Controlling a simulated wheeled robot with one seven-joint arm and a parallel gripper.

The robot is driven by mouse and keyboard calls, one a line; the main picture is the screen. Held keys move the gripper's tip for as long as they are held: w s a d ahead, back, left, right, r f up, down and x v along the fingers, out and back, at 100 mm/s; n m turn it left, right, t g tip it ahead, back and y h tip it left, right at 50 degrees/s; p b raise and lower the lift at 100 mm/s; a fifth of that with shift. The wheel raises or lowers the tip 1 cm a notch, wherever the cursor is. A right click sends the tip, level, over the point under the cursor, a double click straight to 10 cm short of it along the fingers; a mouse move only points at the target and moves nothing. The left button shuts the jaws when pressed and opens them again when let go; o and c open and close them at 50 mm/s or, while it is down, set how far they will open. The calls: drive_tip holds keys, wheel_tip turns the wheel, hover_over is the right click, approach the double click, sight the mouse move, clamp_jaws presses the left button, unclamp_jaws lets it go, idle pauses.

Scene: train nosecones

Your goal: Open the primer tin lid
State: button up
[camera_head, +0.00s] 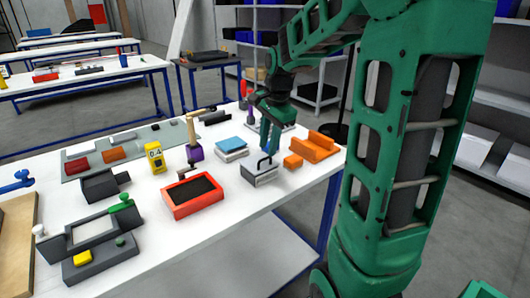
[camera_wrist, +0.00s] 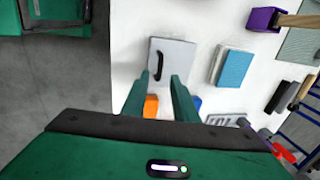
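The primer tin appears to be the grey box (camera_head: 260,176) with a dark arched handle (camera_head: 264,163) on its light lid, near the table's front right edge. In the wrist view the lid (camera_wrist: 180,57) looks closed, with the black handle (camera_wrist: 158,66) near its left side. My gripper (camera_head: 269,148) points down just above the handle. In the wrist view my gripper (camera_wrist: 160,77) has its two green fingers apart, with the handle in line with the gap. Nothing shows between the fingers. Whether the fingertips reach down beside the handle is hard to tell.
An orange block (camera_head: 293,161) and orange cradle (camera_head: 316,147) stand close on the right. A blue-topped stack (camera_head: 232,147) is behind left. A red tray (camera_head: 192,199) with dark filling is left, near a purple-based tool (camera_head: 195,153). White table (camera_head: 222,230) is bare in front.

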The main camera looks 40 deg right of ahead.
sight(267, 167)
drive_tip(key=shift+w+f, duration=0.15)
drive_tip(key=shift+f, duration=0.7)
drive_tip(key=shift+w+f, duration=0.15)
drive_tip(key=shift+f, duration=0.65)
clamp_jaws()
